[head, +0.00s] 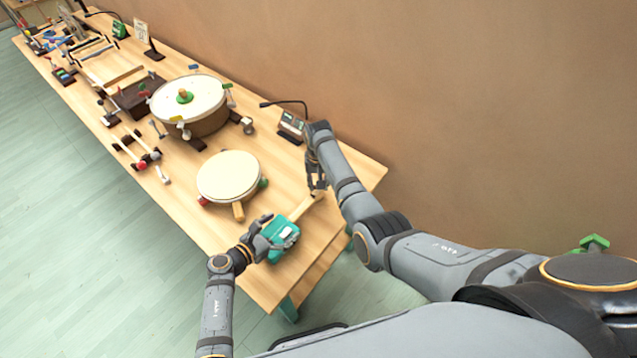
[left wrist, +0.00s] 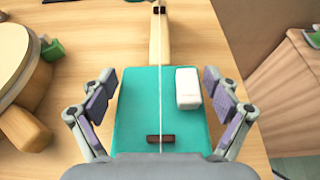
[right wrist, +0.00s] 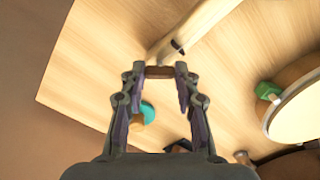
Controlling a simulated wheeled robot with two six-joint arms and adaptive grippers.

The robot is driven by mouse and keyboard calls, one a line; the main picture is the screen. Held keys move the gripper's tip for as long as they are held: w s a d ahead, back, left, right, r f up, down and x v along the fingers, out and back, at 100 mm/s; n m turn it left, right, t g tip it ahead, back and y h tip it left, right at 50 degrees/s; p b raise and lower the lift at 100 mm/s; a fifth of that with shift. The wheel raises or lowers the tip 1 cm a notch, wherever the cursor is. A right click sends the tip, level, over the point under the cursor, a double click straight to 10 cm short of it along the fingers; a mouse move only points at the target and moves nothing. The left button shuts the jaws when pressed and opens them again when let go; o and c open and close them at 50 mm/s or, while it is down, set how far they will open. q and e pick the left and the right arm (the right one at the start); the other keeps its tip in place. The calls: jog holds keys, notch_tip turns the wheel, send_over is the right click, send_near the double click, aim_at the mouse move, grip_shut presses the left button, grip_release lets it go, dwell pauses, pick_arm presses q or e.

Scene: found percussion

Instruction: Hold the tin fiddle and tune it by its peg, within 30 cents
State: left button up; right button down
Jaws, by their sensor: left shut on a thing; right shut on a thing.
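The tin fiddle has a teal body (head: 284,231), a pale wooden neck (head: 303,206) and one string. It lies at the near right end of the table. In the left wrist view the body (left wrist: 135,115) carries a white block (left wrist: 187,88) and a dark bridge (left wrist: 160,139). My left gripper (head: 266,241) is shut on the body, a finger along each side. My right gripper (head: 317,188) is at the far end of the neck. In the right wrist view its fingertips close on a brown piece, apparently the peg (right wrist: 159,72), beside the neck (right wrist: 190,30).
A tuner-like box with a gooseneck (head: 291,122) stands by the wall, close to my right arm. A round pale drum (head: 228,175) sits left of the fiddle, with a larger drum (head: 188,98) behind it. Mallets and other items fill the table's far part.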

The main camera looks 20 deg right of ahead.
jog(key=c, duration=1)
grip_release()
jog(key=shift+o, duration=0.2)
pick_arm(q)
jog(key=o, duration=1.2)
jog(key=shift+c, duration=0.2)
pick_arm(e)
notch_tip(320, 180, up, 12)
pick_arm(q)
jog(key=shift+a, duration=0.1)
jog(key=v, duration=1.2)
